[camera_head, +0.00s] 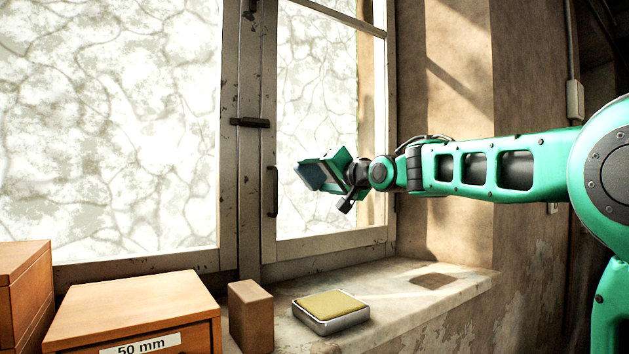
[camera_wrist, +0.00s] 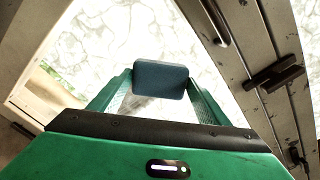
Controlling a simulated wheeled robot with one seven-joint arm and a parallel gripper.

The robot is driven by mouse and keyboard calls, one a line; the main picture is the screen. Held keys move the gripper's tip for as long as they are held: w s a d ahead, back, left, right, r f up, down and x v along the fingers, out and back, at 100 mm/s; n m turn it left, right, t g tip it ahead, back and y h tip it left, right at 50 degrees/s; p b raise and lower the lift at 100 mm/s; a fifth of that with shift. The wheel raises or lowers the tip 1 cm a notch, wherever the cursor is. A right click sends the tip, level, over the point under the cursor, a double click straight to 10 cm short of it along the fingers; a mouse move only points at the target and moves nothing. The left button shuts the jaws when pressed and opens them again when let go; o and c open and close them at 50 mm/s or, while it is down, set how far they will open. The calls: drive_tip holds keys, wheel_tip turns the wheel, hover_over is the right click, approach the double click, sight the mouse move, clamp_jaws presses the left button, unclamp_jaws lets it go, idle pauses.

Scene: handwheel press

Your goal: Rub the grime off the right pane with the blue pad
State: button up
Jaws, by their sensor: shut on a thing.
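The right pane (camera_head: 312,90) is covered in pale, crackled grime over most of its face; a strip along its right side looks clear. In the wrist view the grimy pane (camera_wrist: 140,30) fills the top, with a clear patch showing green at left. My gripper (camera_head: 325,172) is in front of the pane's lower part, shut on the blue pad (camera_head: 309,177). The blue pad (camera_wrist: 160,80) also shows in the wrist view, between the two green fingers of my gripper (camera_wrist: 160,92). I cannot tell whether the pad touches the glass.
A yellow pad in a metal tray (camera_head: 331,325) sits on the sill (camera_head: 385,320) below. A brown block (camera_head: 250,316) and wooden boxes (camera_head: 140,305), one labelled 50 mm, stand to its left. The window handle (camera_head: 272,192) and latch (camera_head: 249,122) stick out left of the pane.

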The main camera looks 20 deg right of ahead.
drive_tip(key=shift+x, duration=0.9)
idle(0.4)
drive_tip(key=shift+d, duration=0.1)
drive_tip(key=shift+w+d, duration=1.9)
drive_tip(key=shift+d, duration=3.95)
drive_tip(key=shift+w+d, duration=1.95)
drive_tip(key=shift+d, duration=3.9)
drive_tip(key=s+a, duration=0.3)
drive_tip(key=a, duration=0.7)
drive_tip(key=shift+s+a, duration=0.2)
drive_tip(key=shift+a, duration=0.1)
